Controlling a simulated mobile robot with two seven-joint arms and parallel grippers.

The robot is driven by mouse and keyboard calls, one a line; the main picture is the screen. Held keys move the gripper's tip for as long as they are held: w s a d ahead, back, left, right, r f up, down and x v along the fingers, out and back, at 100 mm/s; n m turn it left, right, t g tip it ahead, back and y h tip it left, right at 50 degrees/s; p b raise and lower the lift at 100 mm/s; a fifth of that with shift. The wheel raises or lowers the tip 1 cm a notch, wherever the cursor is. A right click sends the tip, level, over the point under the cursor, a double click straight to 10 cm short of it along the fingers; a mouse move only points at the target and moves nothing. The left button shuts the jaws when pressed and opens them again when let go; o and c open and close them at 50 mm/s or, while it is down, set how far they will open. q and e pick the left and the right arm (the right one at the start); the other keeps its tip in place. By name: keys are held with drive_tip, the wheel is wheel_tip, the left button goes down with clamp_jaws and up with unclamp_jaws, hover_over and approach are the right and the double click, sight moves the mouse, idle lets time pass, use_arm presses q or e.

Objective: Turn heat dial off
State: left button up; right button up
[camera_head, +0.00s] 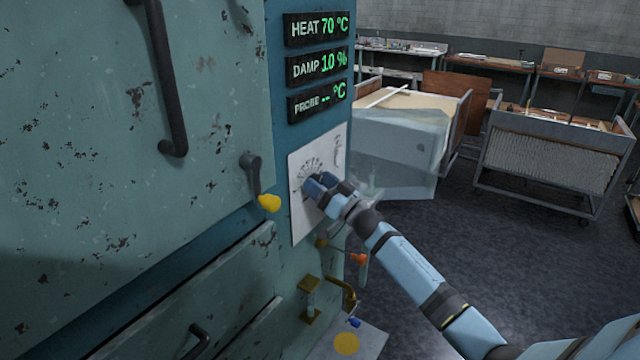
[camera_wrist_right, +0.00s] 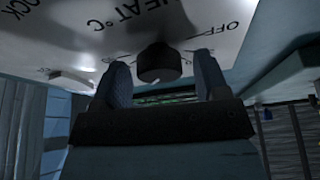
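The white dial plate (camera_head: 301,226) is on the front of the teal cabinet, with a printed scale around the dial. In the right wrist view the heat dial (camera_wrist_right: 158,62) is a dark round knob with a small pale mark on its near edge. "HEAT °C" and "OFF" are printed on the plate around it. My right gripper (camera_head: 322,187) is at the plate and hides the knob in the head view. Its two fingers stand open on either side of the knob, with visible gaps. My left gripper is not in view. The heat display (camera_head: 318,28) reads 70 °C.
The damp display (camera_head: 317,66) reads 10 %; the probe display (camera_head: 317,100) shows dashes. A yellow-tipped lever (camera_head: 268,202) is left of the plate, and an orange-handled valve (camera_head: 358,259) is below it. A translucent bin (camera_head: 398,150) and carts stand behind on dark floor.

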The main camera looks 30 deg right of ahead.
drive_tip(key=c, duration=0.8)
